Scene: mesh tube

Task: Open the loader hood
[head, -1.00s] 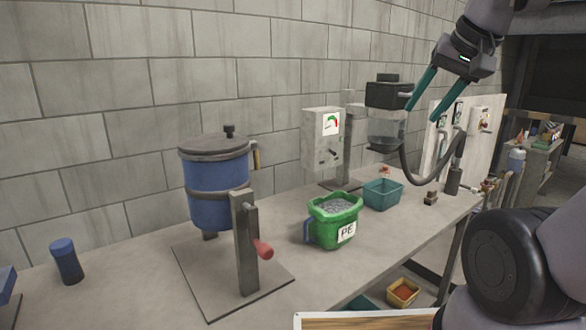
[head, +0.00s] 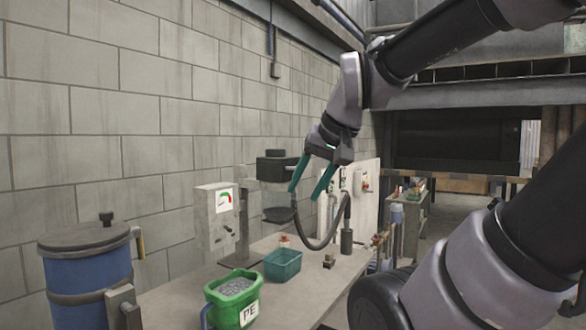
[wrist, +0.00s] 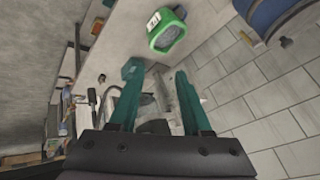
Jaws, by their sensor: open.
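The loader hood (head: 277,167) is the black box-shaped top of the loader, with a small dark block on it, seen in the head view. It sits closed above a clear chamber (head: 276,202) on a grey post. My gripper (head: 303,194) is open and empty, its teal fingers pointing down at the hood's right side. The left finger overlaps the hood's right edge in the picture; I cannot tell whether they touch. In the wrist view the open fingers (wrist: 158,72) show, with a dark shape between them that I cannot identify surely.
A grey gauge box (head: 217,215) stands left of the loader. A dark hose (head: 323,240) curves below my gripper. A white panel (head: 362,190) stands behind at right.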

